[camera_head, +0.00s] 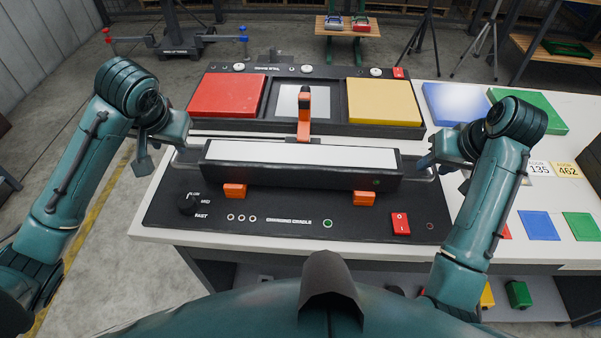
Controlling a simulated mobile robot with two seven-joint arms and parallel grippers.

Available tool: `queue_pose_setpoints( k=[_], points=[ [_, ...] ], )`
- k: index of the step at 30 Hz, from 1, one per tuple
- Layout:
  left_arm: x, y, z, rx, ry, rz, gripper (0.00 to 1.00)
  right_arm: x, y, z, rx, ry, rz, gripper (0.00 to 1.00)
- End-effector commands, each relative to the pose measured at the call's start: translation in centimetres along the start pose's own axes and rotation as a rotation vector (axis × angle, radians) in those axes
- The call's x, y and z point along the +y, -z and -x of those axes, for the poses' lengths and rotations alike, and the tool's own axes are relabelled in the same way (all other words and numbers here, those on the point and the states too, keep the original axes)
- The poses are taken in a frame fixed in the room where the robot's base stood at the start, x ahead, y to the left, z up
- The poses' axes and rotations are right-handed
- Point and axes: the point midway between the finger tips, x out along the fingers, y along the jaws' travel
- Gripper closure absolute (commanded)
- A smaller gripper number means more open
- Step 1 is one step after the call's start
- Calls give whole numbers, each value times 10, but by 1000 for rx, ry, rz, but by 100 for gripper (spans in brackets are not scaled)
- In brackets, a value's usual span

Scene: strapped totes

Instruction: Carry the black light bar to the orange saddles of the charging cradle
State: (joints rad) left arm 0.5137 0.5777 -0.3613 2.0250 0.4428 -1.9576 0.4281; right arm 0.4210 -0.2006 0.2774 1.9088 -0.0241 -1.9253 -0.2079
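The black light bar (290,178), with a long white top panel, lies level across the charging cradle (285,205). Orange saddles, left (234,190) and right (364,198), show at its lower front edge. The bar appears to sit on them, but the contact underneath is hidden. Thin metal handles show at the bar's two ends. My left gripper (160,150) is at the left end, fingers apart, with no clear hold on the handle. My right gripper (443,165) is beside the right end, its fingers also looking apart.
An orange upright piece (304,112) stands just behind the bar. A black console with a red pad (228,95) and a yellow pad (383,100) lies behind. A red switch (401,223) is at the front right. Coloured plates and cards cover the white table's right side.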

Motion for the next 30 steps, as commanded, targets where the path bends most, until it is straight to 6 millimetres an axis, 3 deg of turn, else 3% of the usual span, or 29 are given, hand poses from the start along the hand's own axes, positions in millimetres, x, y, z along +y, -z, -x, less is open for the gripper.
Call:
queue_pose_setpoints(
  k=[6,16,24,30],
  points=[
    [0,0,0,0,0,0,66,24,-43,25,-4,-9,1,66],
    [0,0,0,0,0,0,66,33,-52,33,13,-16,4,66],
    [0,0,0,0,0,0,66,43,-83,47,-2,-2,0,66],
    [0,0,0,0,0,0,66,50,-95,54,0,-1,1,66]
  ],
)
